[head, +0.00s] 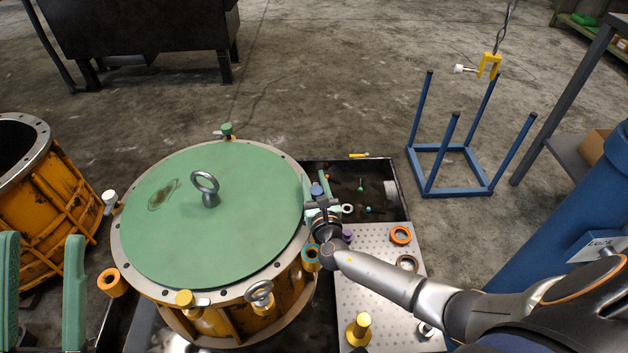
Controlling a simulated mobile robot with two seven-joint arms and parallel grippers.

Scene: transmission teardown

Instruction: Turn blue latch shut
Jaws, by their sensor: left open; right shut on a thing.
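The large round green cover (215,240) lies on top of an orange housing (232,322), with a metal eye ring (205,188) standing on it. The blue latch (317,189) is at the right edge of the cover. My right gripper (318,196) is at this latch and shut on its blue knob. The gripper hides most of the latch, so its exact angle cannot be told. My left gripper (42,242) is open and empty at the lower left, with its green fingers apart.
A green latch (227,129), a white latch (110,198) and a yellow latch (185,298) sit around the rim. A perforated plate (375,285) with rings and a yellow peg (359,328) lies right. A blue frame (450,190) stands behind, near a hanging yellow hook (489,64).

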